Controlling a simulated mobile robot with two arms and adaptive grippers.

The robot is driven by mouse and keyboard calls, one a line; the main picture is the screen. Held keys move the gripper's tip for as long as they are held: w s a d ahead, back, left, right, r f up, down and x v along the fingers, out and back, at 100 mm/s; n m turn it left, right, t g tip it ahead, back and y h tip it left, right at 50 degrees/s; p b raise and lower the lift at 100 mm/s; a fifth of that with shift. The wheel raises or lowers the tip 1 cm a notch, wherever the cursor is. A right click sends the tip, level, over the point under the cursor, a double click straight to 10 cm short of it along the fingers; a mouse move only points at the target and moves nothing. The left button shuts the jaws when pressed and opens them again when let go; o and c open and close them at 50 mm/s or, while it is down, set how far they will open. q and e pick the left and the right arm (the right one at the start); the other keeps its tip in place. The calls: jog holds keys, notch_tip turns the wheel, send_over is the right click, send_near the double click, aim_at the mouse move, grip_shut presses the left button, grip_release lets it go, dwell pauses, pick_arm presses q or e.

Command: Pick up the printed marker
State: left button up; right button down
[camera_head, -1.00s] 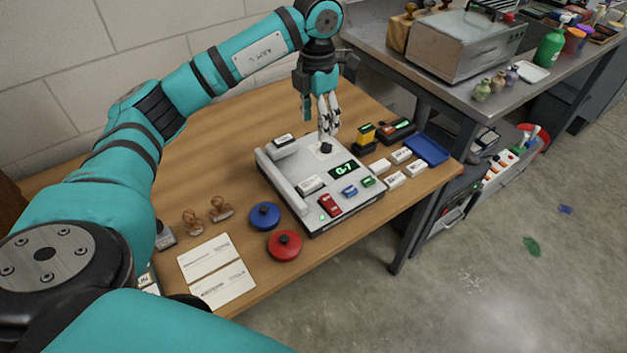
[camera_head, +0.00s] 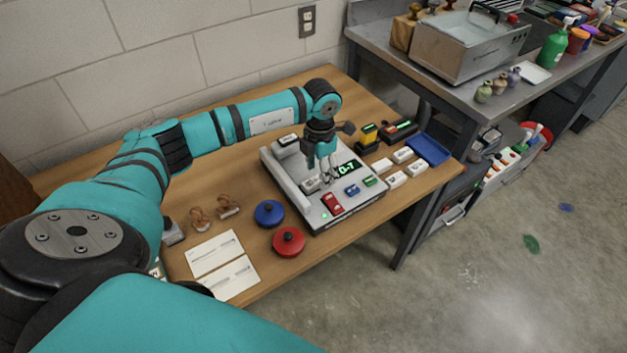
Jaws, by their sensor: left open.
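A grey label machine (camera_head: 349,205) with a green-lit display (camera_head: 347,168) stands on the wooden table. A small white block with dark print (camera_head: 310,185) lies on the machine, left of the display; it looks like the printed marker, though its print is too small to read. My left gripper (camera_head: 325,179) is open and points down over the machine, just right of this block. Its fingers cover part of the machine. I cannot tell whether they touch anything. My right gripper is not in view.
Several white blocks (camera_head: 397,180) and a blue tray (camera_head: 428,150) lie right of the machine. A blue round pad (camera_head: 268,213), a red round pad (camera_head: 289,242), wooden stamps (camera_head: 228,206) and white cards (camera_head: 214,252) lie left. A metal bench (camera_head: 400,70) stands behind right.

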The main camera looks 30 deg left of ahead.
pick_arm(q)
jog(key=shift+f, duration=1)
jog(key=c, duration=1.1)
jog(key=shift+r, duration=0.15)
